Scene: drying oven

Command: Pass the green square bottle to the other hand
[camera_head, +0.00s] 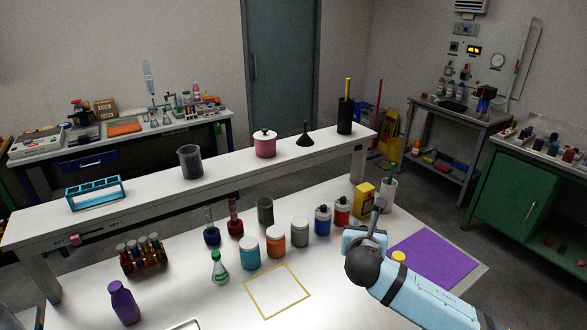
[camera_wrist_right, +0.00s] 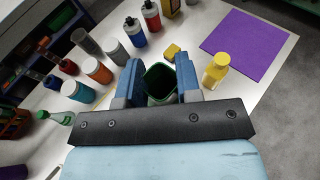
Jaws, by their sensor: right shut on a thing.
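My right gripper (camera_wrist_right: 160,88) is shut on the green square bottle (camera_wrist_right: 157,78), whose dark green square top shows between the blue fingers in the right wrist view. In the head view my right gripper (camera_head: 376,228) is over the right part of the white table, and it and my arm hide the green bottle. I cannot tell from these views how far the bottle is from the table top. My left gripper is not in view.
A yellow bottle (camera_wrist_right: 216,70) stands right of the gripper, near a purple mat (camera_head: 437,258). Several jars and bottles, including an orange-and-white jar (camera_head: 276,242), stand left of it. A yellow-outlined square (camera_head: 277,291) on the table is empty. A raised shelf (camera_head: 225,167) runs behind.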

